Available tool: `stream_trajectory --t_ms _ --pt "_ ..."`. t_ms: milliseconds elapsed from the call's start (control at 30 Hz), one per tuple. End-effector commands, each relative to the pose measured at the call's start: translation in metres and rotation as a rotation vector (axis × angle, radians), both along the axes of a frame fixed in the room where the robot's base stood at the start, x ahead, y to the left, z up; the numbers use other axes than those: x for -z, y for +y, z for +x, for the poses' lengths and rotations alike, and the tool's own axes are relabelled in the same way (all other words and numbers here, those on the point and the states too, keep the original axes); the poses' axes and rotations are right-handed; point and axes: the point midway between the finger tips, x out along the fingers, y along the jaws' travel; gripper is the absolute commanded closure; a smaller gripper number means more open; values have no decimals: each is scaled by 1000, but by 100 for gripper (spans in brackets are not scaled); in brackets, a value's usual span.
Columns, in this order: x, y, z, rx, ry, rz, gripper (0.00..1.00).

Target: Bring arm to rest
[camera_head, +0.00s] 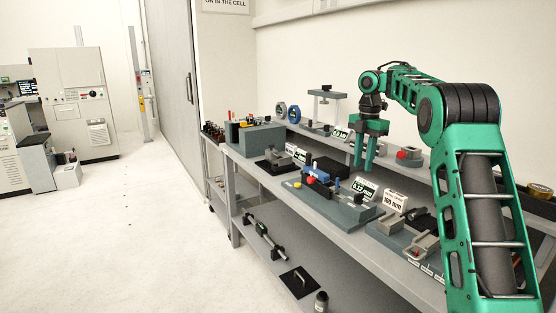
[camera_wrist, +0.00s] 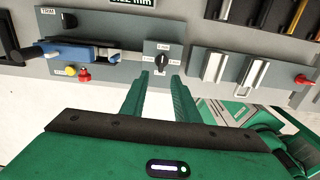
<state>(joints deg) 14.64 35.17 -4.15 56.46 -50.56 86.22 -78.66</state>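My green arm reaches in from the right in the head view and bends over the grey workbench (camera_head: 340,238). My gripper (camera_head: 363,166) hangs above the bench with its fingers pointing down. In the wrist view the two green fingers (camera_wrist: 158,100) stand apart, with bare space between them, so the gripper is open and empty. Beyond the fingertips lies a grey panel (camera_wrist: 110,47) with a black rotary knob (camera_wrist: 162,62). A blue tool (camera_wrist: 82,53) lies on the panel's left part. The fingertips appear apart from these things.
The bench carries small fixtures, display signs (camera_head: 364,187) and a grey block (camera_head: 262,139). A lower shelf (camera_head: 290,270) holds a dark plate (camera_head: 299,281) and a rod-like part (camera_head: 265,240). The white floor (camera_head: 130,230) on the left is clear. Machines (camera_head: 75,98) stand at the far left.

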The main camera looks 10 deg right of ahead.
Motion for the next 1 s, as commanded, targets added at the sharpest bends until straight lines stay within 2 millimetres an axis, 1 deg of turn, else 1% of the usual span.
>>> stream_trajectory --t_ms 67,167,267,300,367,533,667,700,767,800,867,900,967,1000 --pt "-5 1 -8 50 0 6 72" --pt "-13 4 -27 179 2 20 72" --pt "-21 7 -54 366 8 38 72" --pt "-24 8 -67 447 10 45 72" --pt "-26 10 -85 566 14 54 72" --pt "-28 10 -144 905 22 72 72" --pt "-23 10 -192 1162 29 82 72" --pt "-20 10 -208 1240 32 83 72" --pt "-15 10 -232 1358 33 84 72" --pt "-10 9 -249 1436 36 83 72" --pt "-3 9 -274 1552 36 83 72" --pt "3 9 -291 1629 39 81 72" --pt "12 9 -317 1743 40 77 72" --pt "19 10 -335 1818 40 75 72"
